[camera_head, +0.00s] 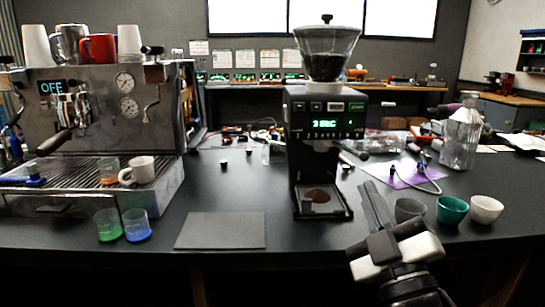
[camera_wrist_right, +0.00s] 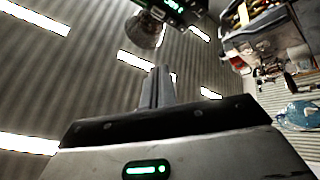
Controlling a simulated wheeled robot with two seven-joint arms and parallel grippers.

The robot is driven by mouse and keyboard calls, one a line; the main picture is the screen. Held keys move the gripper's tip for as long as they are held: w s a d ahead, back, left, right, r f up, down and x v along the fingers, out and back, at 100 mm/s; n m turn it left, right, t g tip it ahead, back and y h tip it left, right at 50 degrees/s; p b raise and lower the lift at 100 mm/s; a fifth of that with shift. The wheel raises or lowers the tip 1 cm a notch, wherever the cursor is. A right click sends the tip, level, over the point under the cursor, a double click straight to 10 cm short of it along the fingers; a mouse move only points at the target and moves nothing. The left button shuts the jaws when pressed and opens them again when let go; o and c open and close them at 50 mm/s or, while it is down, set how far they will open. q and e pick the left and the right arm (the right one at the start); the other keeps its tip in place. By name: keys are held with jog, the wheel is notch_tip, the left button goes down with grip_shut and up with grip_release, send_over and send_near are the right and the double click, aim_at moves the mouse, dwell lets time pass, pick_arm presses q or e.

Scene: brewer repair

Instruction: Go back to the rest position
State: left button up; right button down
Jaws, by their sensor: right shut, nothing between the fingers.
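My right gripper (camera_head: 376,208) is in the head view at the lower right, in front of the black table's edge, pointing up and away. Its fingers are together and hold nothing. In the right wrist view the shut fingers (camera_wrist_right: 157,88) point up past the grinder's underside toward a ceiling with bright strip lights. My left gripper is not in view.
A black grinder (camera_head: 323,125) stands mid-table, with an espresso machine (camera_head: 95,130) at left. A grey cup (camera_head: 409,209), teal cup (camera_head: 451,210) and white cup (camera_head: 486,209) stand close right of my gripper. A glass bottle (camera_head: 460,138) stands behind. A grey mat (camera_head: 221,231) lies bare at front.

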jog(key=s+f+m+g+h, duration=0.1)
jog(key=s+f+m+g, duration=0.15)
jog(key=f, duration=0.75)
jog(key=s+f+m+g+h, duration=0.1)
jog(key=s+f+m+g, duration=0.2)
jog(key=f, duration=0.7)
jog(key=s+f+m+g, duration=0.2)
jog(key=s+f+g, duration=0.2)
jog(key=f, duration=0.4)
jog(key=s+f+m+g, duration=0.2)
jog(key=s+f+g, duration=0.1)
jog(key=s+f, duration=0.4)
jog(key=shift+s+a+f+g+y, duration=0.3)
jog(key=shift+a+f+g+y, duration=0.1)
jog(key=shift+f, duration=0.2)
